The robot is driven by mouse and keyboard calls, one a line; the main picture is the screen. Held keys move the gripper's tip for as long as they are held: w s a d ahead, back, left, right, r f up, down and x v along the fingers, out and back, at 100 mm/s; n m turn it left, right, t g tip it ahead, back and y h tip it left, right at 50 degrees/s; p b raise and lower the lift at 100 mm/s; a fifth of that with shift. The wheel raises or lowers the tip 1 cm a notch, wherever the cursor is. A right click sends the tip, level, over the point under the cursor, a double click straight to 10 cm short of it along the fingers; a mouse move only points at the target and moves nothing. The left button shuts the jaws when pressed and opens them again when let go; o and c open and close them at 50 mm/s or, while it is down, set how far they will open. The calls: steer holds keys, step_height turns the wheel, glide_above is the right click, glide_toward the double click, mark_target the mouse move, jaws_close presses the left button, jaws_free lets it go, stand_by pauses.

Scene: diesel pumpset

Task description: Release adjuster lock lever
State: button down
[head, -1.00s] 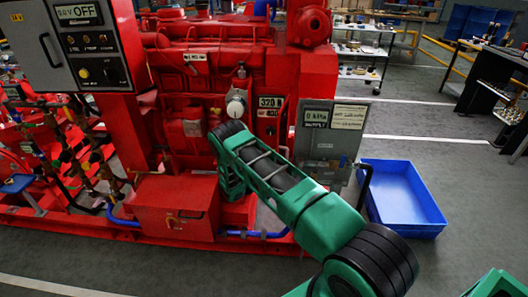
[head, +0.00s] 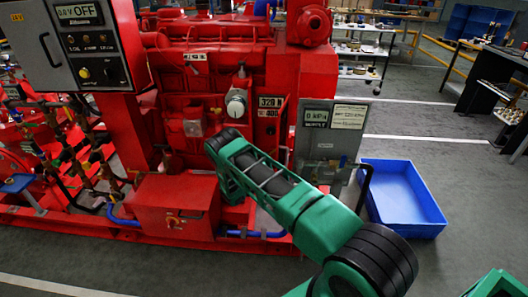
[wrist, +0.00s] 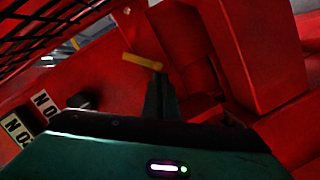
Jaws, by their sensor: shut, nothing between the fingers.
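In the wrist view my gripper (wrist: 161,97) is shut and empty, its dark fingers pointing up in the picture. A short yellow bar (wrist: 142,61), which may be the adjuster lock lever, lies just beyond the fingertips and reaches to the left. Its right end overlaps the fingertips in the picture; I cannot tell whether they touch. Red engine (wrist: 190,30) surfaces surround it. In the head view my green arm reaches toward the red pumpset (head: 230,60), and my gripper and the lever are hidden there.
A dark knob (wrist: 80,100) and white lettered labels (wrist: 45,103) are left of the fingers, with a black grille (wrist: 45,35) above. A red block (wrist: 255,60) stands close on the right. In the head view, a grey gauge panel (head: 327,140) and blue bin (head: 402,198) stand right of the pumpset.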

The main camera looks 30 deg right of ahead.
steer(key=v, duration=1)
steer(key=shift+s+a, duration=0.2)
steer(key=shift+a, duration=0.15)
steer(key=shift+r, duration=0.1)
step_height(320, 180, up, 13)
steer(key=s+d+m+g, duration=0.2)
steer(key=d+m+g, duration=0.1)
steer(key=m+g, duration=0.2)
steer(key=s+a+r+g+y, duration=0.1)
steer(key=s+a+r+y, duration=0.2)
steer(key=s+r, duration=0.3)
steer(key=s+a+r+g+y, duration=0.1)
steer(key=s+a+r+y, duration=0.2)
steer(key=s+r, duration=0.35)
steer(key=s+d+r+m+g+y, duration=0.15)
steer(key=s+r, duration=0.35)
steer(key=s, duration=0.5)
steer(key=s+d+r+m+g+y, duration=0.15)
steer(key=s+r, duration=0.25)
steer(key=s, duration=0.5)
steer(key=s+a+r+y, duration=0.1)
steer(key=s+a, duration=0.1)
steer(key=s, duration=0.7)
steer(key=s+a+r+g+y, duration=0.1)
steer(key=s+a, duration=0.1)
steer(key=s, duration=0.7)
steer(key=shift+s+r+g+y, duration=0.2)
steer(key=shift+s+g+y, duration=0.1)
steer(key=shift+y, duration=0.1)
steer(key=shift+a, duration=0.15)
